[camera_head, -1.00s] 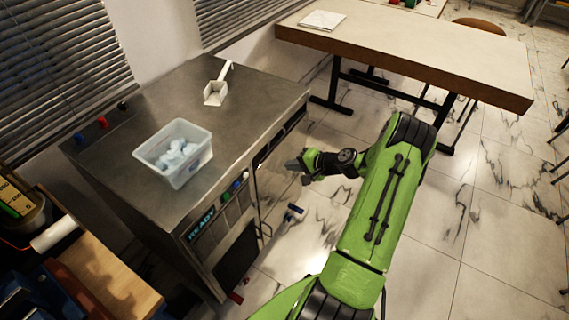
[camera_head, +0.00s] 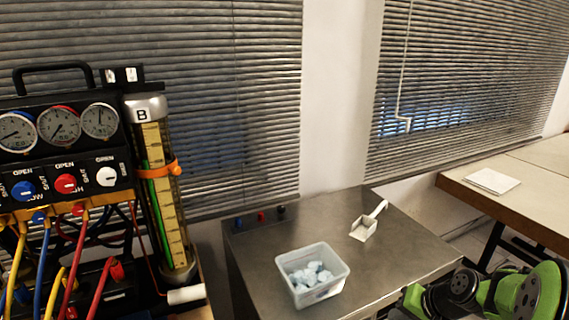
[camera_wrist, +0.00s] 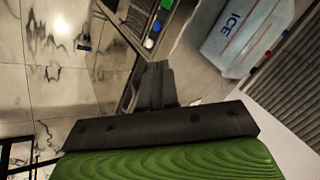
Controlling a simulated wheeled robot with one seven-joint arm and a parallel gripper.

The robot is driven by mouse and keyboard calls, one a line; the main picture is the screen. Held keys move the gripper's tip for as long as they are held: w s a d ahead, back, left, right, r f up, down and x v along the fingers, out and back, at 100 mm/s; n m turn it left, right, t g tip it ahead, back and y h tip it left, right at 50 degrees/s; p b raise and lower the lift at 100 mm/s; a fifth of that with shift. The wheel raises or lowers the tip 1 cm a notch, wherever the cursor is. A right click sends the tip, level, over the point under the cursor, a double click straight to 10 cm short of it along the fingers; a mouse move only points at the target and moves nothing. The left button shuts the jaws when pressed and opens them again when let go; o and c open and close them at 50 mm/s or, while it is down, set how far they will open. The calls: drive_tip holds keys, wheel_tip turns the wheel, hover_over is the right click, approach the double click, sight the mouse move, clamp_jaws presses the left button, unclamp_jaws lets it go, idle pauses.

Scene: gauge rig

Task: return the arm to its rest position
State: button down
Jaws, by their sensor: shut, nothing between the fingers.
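My green arm shows at the lower right of the head view, folded low beside the metal cabinet (camera_head: 400,250). My gripper (camera_wrist: 156,72) shows in the wrist view with its dark fingers together and nothing between them. The gripper's fingertips are not clearly visible in the head view.
A clear bin (camera_head: 345,272) of pale blue lumps and a white scoop (camera_head: 364,228) stand on the cabinet. A gauge rig (camera_head: 60,150) and a scaled cylinder (camera_head: 160,190) are at left. A table (camera_head: 540,212) stands at right. Marble floor (camera_wrist: 60,60) is open beside my gripper.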

drive_tip(key=s+a+r+n+h+p, duration=0.1)
drive_tip(key=s+a+r+n, duration=0.1)
drive_tip(key=s+a+r, duration=0.3)
drive_tip(key=s+a+r+n+h+p, duration=0.1)
drive_tip(key=s+a+r+n+h, duration=0.15)
drive_tip(key=a+r, duration=0.4)
drive_tip(key=s+a+r+n+p, duration=0.1)
drive_tip(key=s+r, duration=0.2)
drive_tip(key=s, duration=0.3)
drive_tip(key=s+a+r+n+p, duration=0.1)
drive_tip(key=s+r, duration=0.2)
drive_tip(key=s, duration=0.4)
drive_tip(key=shift+s+a+r, duration=0.1)
